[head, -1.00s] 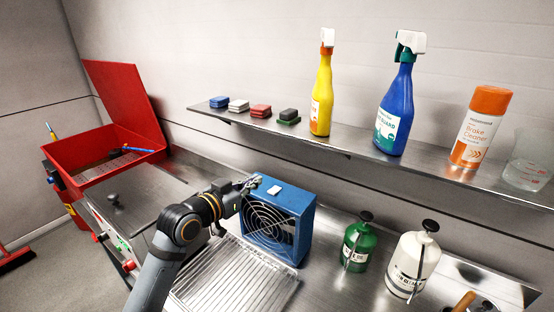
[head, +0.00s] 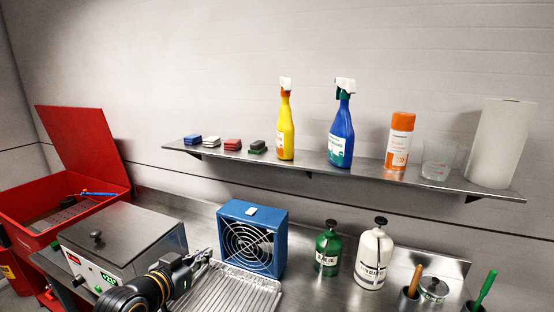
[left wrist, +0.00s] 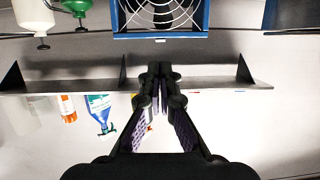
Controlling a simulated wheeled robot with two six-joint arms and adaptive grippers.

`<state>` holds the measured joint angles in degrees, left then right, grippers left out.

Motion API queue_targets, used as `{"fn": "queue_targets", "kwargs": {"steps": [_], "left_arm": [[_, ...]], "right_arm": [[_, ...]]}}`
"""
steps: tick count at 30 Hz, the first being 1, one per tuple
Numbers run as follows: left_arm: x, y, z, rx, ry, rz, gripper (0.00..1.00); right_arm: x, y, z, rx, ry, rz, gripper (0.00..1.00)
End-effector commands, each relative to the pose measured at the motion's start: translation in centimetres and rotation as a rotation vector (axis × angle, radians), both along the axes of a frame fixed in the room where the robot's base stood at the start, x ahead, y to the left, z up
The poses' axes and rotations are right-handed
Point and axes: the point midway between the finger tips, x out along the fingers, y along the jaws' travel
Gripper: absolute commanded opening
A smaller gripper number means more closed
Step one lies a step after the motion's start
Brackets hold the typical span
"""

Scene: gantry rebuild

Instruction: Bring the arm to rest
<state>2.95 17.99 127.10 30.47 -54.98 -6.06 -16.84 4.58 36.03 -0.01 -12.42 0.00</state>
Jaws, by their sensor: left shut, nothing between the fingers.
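My left arm comes in at the bottom of the head view. My left gripper (head: 201,259) is small there, just left of the blue fan unit (head: 252,238) and beside the wire rack (head: 228,290). In the left wrist view my left gripper (left wrist: 159,72) is shut and empty, with its fingers together. That view is upside down, and the fan unit (left wrist: 160,20) shows beyond the fingertips. My right gripper is in neither view.
A steel box with a lid knob (head: 122,240) stands left of the arm. A green can (head: 328,249) and a white can (head: 373,258) stand right of the fan. The wall shelf (head: 310,171) holds bottles, sponges and a paper roll (head: 501,145).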

Motion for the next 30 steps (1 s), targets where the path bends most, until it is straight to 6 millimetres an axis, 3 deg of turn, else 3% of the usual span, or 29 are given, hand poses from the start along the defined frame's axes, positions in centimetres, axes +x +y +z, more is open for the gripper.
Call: {"fn": "queue_targets", "kwargs": {"steps": [5,11,18,26,27,30], "left_arm": [[-2.6,0.2,-4.9,0.042,0.135,0.03,0.0],[-7.6,1.2,-11.4,0.111,0.342,0.088,0.0],[-16.1,3.1,-18.4,0.2,0.632,0.185,0.0],[-25.7,5.4,-22.6,0.285,0.914,0.3,0.0],[-26.5,5.7,-23.4,0.294,0.944,0.314,0.0],[-25.3,6.0,-27.2,0.294,0.952,0.314,0.0]], "right_arm": [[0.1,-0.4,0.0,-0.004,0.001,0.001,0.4],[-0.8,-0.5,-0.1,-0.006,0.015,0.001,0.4],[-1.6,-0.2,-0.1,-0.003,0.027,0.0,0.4],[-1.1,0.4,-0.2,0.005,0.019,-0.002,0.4],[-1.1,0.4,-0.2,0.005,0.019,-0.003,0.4],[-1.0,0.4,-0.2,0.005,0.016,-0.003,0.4]]}}
